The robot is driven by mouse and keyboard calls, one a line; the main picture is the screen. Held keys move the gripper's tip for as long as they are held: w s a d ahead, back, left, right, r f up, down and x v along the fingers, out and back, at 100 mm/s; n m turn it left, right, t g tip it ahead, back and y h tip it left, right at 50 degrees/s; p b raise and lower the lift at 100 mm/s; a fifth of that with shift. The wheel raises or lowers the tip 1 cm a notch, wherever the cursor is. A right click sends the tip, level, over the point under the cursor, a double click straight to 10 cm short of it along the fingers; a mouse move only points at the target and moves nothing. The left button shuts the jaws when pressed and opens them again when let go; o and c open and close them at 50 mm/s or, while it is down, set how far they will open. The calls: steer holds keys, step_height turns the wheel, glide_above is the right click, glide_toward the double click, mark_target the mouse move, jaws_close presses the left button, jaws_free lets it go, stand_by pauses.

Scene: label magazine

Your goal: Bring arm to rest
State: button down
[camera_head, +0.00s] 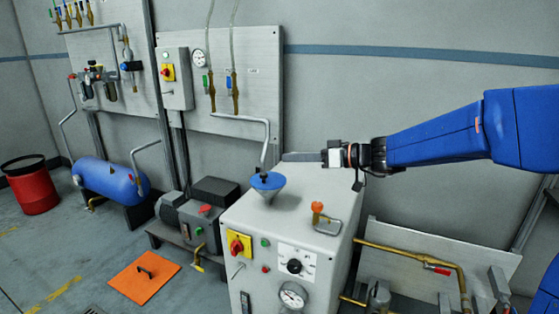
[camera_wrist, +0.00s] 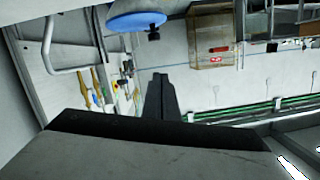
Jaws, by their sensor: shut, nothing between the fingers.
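My gripper (camera_head: 286,157) is at the end of my blue arm, which reaches in from the right in the head view. It points left above the white cabinet (camera_head: 333,246). Its fingers are together and hold nothing; they also show closed in the middle of the wrist view (camera_wrist: 160,78). A grey cone with a blue top (camera_head: 268,181) stands on the cabinet, just below and left of the fingertips. I cannot tell whether the fingers are level with it in depth.
An orange-knobbed lever (camera_head: 317,208) stands on the cabinet. A bent grey pipe (camera_head: 266,130) comes down from the wall panel (camera_head: 262,75) near my fingertips. Brass pipework (camera_head: 420,255) is at right. A blue tank (camera_head: 112,180) and red bin (camera_head: 32,187) stand left. A brown box (camera_wrist: 210,45) shows in the wrist view.

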steer(key=s+d+f+m+h, duration=0.3)
steer(key=s+d+f+h, duration=0.2)
steer(key=s+d, duration=0.5)
steer(key=s+d+f+m+h, duration=0.4)
steer(key=s+d+f+h, duration=0.1)
steer(key=s+d, duration=0.6)
steer(key=s+d+f+m+h, duration=0.4)
steer(key=s+d, duration=0.6)
steer(key=s, duration=0.3)
steer(key=shift+s+d+f+h, duration=0.4)
steer(key=shift+f+h, duration=0.2)
steer(key=shift+f, duration=0.25)
